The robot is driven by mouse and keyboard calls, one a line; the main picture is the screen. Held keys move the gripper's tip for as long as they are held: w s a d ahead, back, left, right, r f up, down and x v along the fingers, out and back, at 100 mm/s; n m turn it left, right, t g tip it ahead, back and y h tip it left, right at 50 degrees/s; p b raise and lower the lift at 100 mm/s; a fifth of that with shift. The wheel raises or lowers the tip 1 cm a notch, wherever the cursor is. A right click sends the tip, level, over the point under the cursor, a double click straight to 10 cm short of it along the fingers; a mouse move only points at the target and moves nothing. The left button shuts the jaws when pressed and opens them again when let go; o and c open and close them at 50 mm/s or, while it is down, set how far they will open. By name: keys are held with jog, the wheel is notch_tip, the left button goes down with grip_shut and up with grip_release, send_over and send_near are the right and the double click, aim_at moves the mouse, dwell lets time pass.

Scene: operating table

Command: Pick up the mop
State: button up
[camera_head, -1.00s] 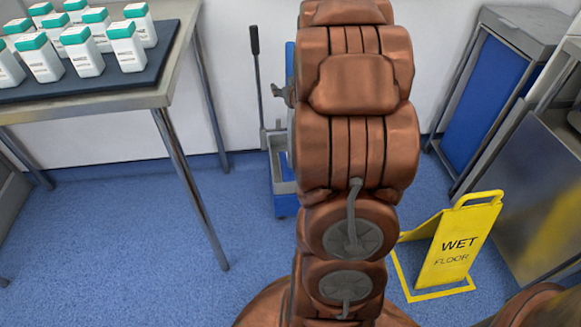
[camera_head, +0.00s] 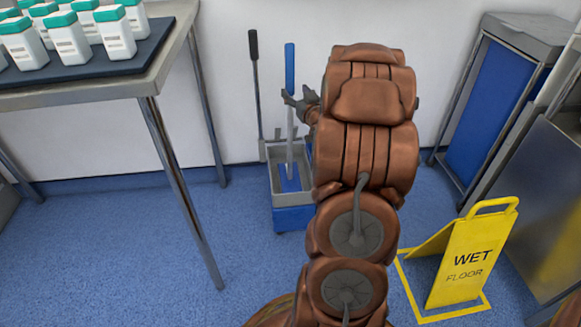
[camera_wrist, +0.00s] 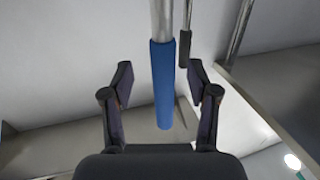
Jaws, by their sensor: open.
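The mop stands upright in a grey and blue bucket (camera_head: 292,217) against the back wall. Its blue handle grip (camera_head: 289,68) is at the top of a grey shaft, and its blue head shows inside the bucket. My gripper (camera_head: 290,98) is beside the shaft just below the blue grip in the head view. In the wrist view my gripper (camera_wrist: 160,82) is open, with the blue handle (camera_wrist: 162,100) showing between its two fingers. I cannot tell whether a finger touches it. My arm hides the bucket's right side.
A lever with a black grip (camera_head: 253,48) rises from the bucket left of the mop. A steel table (camera_head: 130,88) with white bottles stands at the left. A yellow wet floor sign (camera_head: 465,262) and a blue-sided cart (camera_head: 485,105) are at the right.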

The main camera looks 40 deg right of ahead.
aim_at(292, 90)
jog(key=b+x, duration=0.1)
jog(key=x, duration=0.2)
jog(key=shift+w+a+f, duration=0.1)
jog(key=shift+w, duration=0.05)
jog(key=shift+w+d+b, duration=0.25)
jog(key=shift+w+b, duration=0.15)
jog(key=shift+w, duration=0.15)
jog(key=shift+c, duration=0.3)
grip_shut()
